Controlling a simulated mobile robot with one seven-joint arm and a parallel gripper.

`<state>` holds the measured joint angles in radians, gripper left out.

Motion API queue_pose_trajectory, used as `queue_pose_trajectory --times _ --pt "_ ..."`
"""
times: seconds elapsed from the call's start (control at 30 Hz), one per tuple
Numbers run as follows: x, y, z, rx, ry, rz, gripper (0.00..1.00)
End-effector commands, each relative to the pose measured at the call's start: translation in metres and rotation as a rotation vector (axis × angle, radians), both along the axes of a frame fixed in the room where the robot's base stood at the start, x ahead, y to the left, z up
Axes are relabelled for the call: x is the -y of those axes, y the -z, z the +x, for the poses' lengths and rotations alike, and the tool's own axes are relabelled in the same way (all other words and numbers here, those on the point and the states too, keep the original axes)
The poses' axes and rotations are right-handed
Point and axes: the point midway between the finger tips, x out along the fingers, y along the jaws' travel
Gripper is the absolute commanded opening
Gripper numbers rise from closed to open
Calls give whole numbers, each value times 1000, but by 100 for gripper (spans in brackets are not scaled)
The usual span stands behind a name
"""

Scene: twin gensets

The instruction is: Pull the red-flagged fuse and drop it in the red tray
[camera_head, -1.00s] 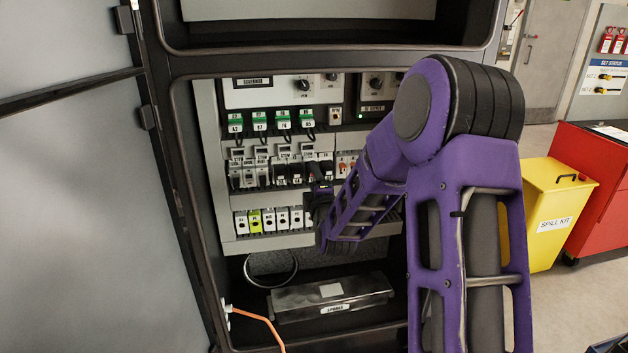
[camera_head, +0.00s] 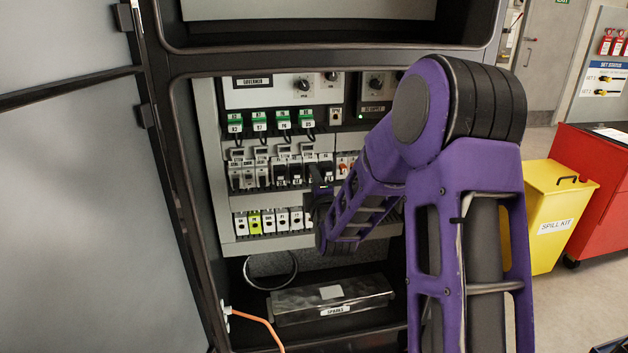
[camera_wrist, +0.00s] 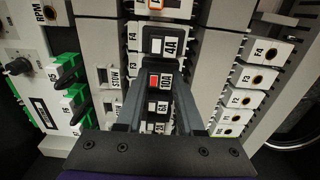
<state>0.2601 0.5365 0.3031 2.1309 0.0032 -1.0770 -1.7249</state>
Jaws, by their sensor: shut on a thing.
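The red-flagged fuse (camera_wrist: 154,80) is a dark block with a red window and a 10A label, seen in the wrist view in a row with other fuses. A fuse marked 4A (camera_wrist: 165,46), with a white window, stands just above it, and one marked 6A (camera_wrist: 155,108) just below. My gripper (camera_wrist: 155,88) has a finger on each side of the red-flagged fuse and is shut on it. I cannot tell whether the fuse is still seated. In the head view my gripper (camera_head: 320,185) is at the right of the middle row, partly behind my arm. I see no red tray.
Green-topped relays (camera_head: 258,122) line the row above. The open door (camera_head: 85,200) bounds the left. A yellow spill kit bin (camera_head: 553,215) stands outside, right.

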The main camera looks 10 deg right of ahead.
Motion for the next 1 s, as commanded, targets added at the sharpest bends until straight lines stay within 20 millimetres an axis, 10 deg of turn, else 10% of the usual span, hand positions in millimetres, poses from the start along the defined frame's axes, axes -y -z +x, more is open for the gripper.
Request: queue_pose_trajectory --times 1.0 --pt "0 0 -16 1 -1 -1 0"
